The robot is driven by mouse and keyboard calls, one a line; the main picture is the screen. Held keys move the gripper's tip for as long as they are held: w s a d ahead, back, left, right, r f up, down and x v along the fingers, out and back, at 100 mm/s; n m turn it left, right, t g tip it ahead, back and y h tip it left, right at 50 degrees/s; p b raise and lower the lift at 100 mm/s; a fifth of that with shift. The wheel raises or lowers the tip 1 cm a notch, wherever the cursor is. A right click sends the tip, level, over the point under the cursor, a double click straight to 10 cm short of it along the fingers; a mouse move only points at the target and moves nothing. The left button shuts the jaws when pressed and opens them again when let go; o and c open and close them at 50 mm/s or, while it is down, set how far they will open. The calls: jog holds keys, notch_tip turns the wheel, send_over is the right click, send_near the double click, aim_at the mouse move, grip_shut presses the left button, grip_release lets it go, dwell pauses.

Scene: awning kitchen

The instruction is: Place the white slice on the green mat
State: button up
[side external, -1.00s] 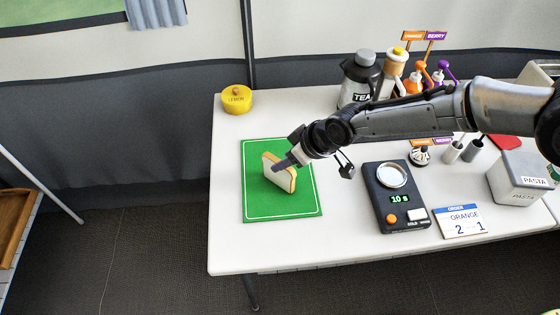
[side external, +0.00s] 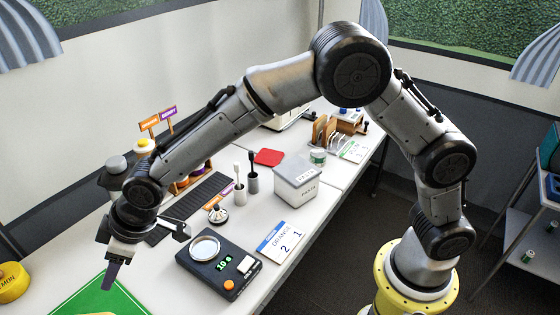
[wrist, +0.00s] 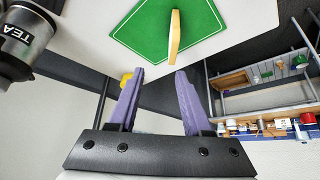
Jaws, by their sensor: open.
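The white slice (wrist: 174,38), a bread-like slice with a tan crust, stands on edge on the green mat (wrist: 140,33) in the wrist view. In the side external view the mat (side external: 75,302) is cut off by the bottom edge, and the slice is mostly out of frame. My gripper (wrist: 160,74) is open, with its two purple fingers apart and nothing between them. The slice is beyond the fingertips, apart from them. In the side external view my gripper (side external: 112,272) hangs over the mat area.
A black scale (side external: 215,262) reading 10 s sits right of my gripper, with an order card (side external: 281,242) and pasta box (side external: 296,182) beyond. A yellow lemon pot (side external: 12,282) is at the left. A tea canister (wrist: 22,38) shows in the wrist view.

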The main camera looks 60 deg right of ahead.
jog(key=s+d+r+m+h, duration=0.1)
jog(key=s+d+r, duration=0.2)
jog(key=d+r, duration=0.35)
jog(key=s+d+r+m+t, duration=0.1)
jog(key=s+d+r+m, duration=0.15)
jog(key=d, duration=0.75)
jog(key=s+d+r+m+h, duration=0.1)
jog(key=s+d+r, duration=0.35)
jog(key=d, duration=0.35)
jog(key=s+d+m+h, duration=0.1)
jog(key=s+d+m, duration=0.1)
jog(key=s+d, duration=0.4)
jog(key=s+d+f+m+h, duration=0.1)
jog(key=s+d, duration=0.5)
jog(key=s, duration=0.6)
jog(key=shift+s+d+f+m, duration=0.2)
jog(key=shift+d+f+m, duration=0.1)
jog(key=shift+m, duration=0.15)
